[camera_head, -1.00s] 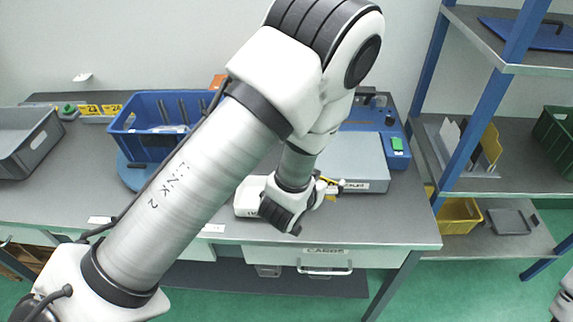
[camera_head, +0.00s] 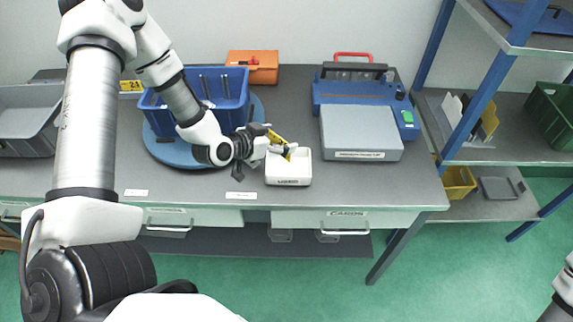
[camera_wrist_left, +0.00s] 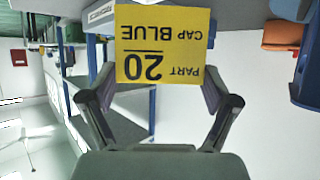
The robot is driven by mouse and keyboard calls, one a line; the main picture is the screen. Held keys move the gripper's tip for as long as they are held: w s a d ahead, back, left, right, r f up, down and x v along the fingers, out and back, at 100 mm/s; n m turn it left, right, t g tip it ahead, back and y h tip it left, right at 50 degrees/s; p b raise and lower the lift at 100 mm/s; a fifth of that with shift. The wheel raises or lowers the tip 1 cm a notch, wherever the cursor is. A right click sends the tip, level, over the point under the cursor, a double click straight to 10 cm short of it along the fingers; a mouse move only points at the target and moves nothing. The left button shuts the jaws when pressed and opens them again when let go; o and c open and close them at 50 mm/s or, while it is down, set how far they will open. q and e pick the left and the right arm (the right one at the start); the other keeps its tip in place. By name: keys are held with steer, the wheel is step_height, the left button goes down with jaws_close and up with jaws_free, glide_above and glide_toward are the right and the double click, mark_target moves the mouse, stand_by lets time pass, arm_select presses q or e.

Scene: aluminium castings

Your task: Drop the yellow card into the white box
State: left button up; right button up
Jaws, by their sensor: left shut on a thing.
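The white box (camera_head: 288,181) stands on the grey table near its front edge, with a label on its front. My left gripper (camera_head: 283,147) is at the box's back left rim, reaching in from the left. It is shut on the yellow card (camera_head: 277,138), of which a small part shows behind the fingers. In the left wrist view the card (camera_wrist_left: 163,45) reads upside down "PART 20 CAP BLUE", held between the two fingers of the gripper (camera_wrist_left: 158,78). The exact height of the card over the box is hard to tell. My right gripper is not in view.
A blue crate (camera_head: 235,115) stands on a round blue base (camera_head: 165,152) behind my left arm. A blue machine with a grey lid (camera_head: 360,130) is right of the box. An orange case (camera_head: 252,66) is at the back. Shelves (camera_head: 500,150) stand at the right.

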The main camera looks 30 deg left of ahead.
arm_select(q)
steer(key=f+b, duration=0.1)
steer(key=f, duration=0.1)
steer(key=f+b, duration=0.1)
steer(key=b, duration=0.1)
steer(key=f+b, duration=0.1)
steer(key=f, duration=0.1)
steer(key=shift+w+d+f, duration=0.15)
steer(key=shift+w+f, duration=0.15)
steer(key=shift+w, duration=0.05)
steer(key=shift+s+f+b, duration=0.15)
steer(key=shift+f+b, duration=0.05)
steer(key=shift+b, duration=0.2)
steer(key=shift+w, duration=0.2)
steer(key=o, duration=0.6)
steer(key=shift+d, duration=0.1)
steer(key=shift+s, duration=0.1)
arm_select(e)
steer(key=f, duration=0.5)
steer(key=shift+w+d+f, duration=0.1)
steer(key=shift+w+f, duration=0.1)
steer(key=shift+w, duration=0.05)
